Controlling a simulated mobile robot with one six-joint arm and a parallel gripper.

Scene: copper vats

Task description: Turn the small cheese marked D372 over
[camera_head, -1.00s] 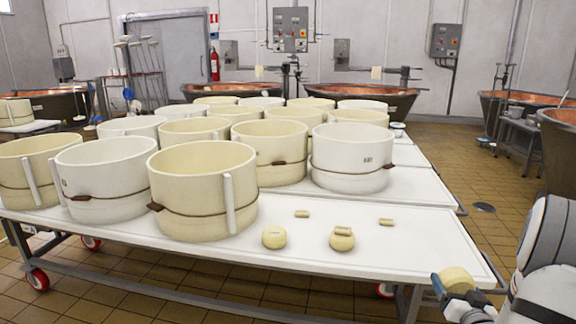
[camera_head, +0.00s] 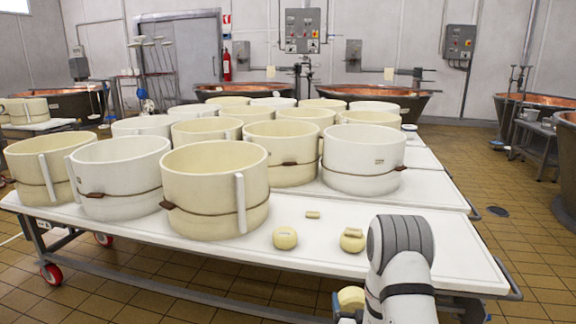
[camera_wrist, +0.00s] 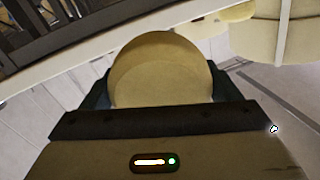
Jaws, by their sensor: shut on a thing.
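My gripper (camera_wrist: 158,92) is shut on a small pale yellow round cheese (camera_wrist: 160,68), which fills the space between the two jaws in the wrist view. In the head view this cheese (camera_head: 350,298) is in front of the white table's near edge, low in the picture, with my arm just right of it. No mark can be read on it. Another small round cheese (camera_head: 285,237) lies on the table. A third (camera_head: 352,241) stands to its right with a small block (camera_head: 353,232) on top. No D372 mark is legible anywhere.
The white table (camera_head: 230,255) carries several large cream and white round moulds (camera_head: 216,185). A small loose block (camera_head: 313,215) lies behind the small cheeses. The tabletop in front of the moulds is partly clear; my arm hides its right part.

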